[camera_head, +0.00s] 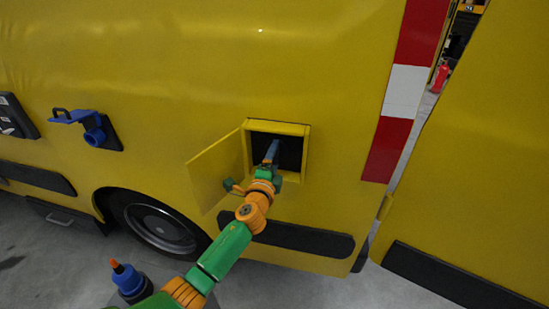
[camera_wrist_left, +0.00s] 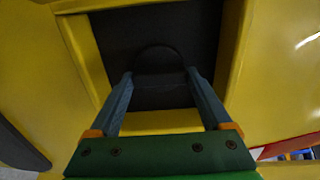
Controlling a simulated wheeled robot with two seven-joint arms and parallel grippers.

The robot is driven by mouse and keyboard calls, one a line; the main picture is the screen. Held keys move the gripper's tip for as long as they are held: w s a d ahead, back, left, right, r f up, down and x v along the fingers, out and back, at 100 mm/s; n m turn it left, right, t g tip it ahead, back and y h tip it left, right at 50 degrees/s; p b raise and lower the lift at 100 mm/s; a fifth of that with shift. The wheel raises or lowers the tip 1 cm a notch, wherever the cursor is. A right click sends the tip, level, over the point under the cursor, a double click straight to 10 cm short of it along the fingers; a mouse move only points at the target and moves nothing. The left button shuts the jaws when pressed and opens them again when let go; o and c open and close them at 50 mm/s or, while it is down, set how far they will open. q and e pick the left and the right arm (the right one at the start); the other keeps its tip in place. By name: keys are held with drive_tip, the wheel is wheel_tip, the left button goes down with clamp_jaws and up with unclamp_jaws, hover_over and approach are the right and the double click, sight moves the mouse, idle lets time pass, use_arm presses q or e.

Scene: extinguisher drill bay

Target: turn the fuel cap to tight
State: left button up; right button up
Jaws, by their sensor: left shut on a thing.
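The fuel cap (camera_wrist_left: 158,58) is a dark, rounded shape inside the recess, seen in the left wrist view. It is hard to make out against the dark back wall, and its turn position cannot be read. My left gripper (camera_head: 272,152) reaches into the open fuel recess (camera_head: 291,128) in the yellow vehicle side. In the left wrist view, the blue fingers of my left gripper (camera_wrist_left: 160,74) stand on either side of the cap and are shut on it. In the head view the cap is hidden. My right gripper is not in view.
The yellow fuel door (camera_head: 212,172) hangs open to the left of the recess, close to my left wrist. A blue fitting (camera_head: 92,130) sticks out further left. A wheel (camera_head: 158,226) and dark side strip (camera_head: 300,238) lie below. Another yellow panel (camera_head: 480,170) stands right.

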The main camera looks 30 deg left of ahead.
use_arm(q)
drive_tip(key=shift+a+r, duration=0.1)
drive_tip(key=shift+r, duration=0.1)
idle(0.3)
drive_tip(key=o, duration=1.1)
drive_tip(key=shift+o, duration=0.3)
drive_tip(key=shift+w+f, duration=0.1)
drive_tip(key=shift+f, duration=0.05)
drive_tip(key=shift+a, duration=0.1)
drive_tip(key=v, duration=0.7)
